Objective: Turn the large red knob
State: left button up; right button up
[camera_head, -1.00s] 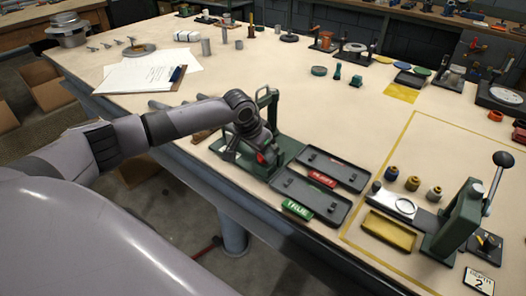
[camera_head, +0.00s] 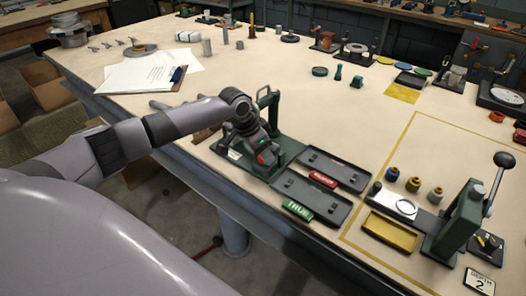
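A small part of the red knob (camera_head: 264,146) shows at my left gripper (camera_head: 264,162), low over the green fixture (camera_head: 287,146) near the table's front edge. The gripper and wrist cover most of the knob, and the fingertips are hard to make out, so I cannot tell whether they are around it or touching it. A small green light shows on the gripper. My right gripper is not in view.
Two dark trays (camera_head: 352,174) with red and green labels lie right of the fixture. A green lever press (camera_head: 464,215), several small knobbed parts and a yellow tray (camera_head: 389,234) stand further right. The table's middle is clear.

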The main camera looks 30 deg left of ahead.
pick_arm(q)
jog(key=o, duration=0.4)
jog(key=shift+r, duration=0.15)
jog(key=v, duration=0.7)
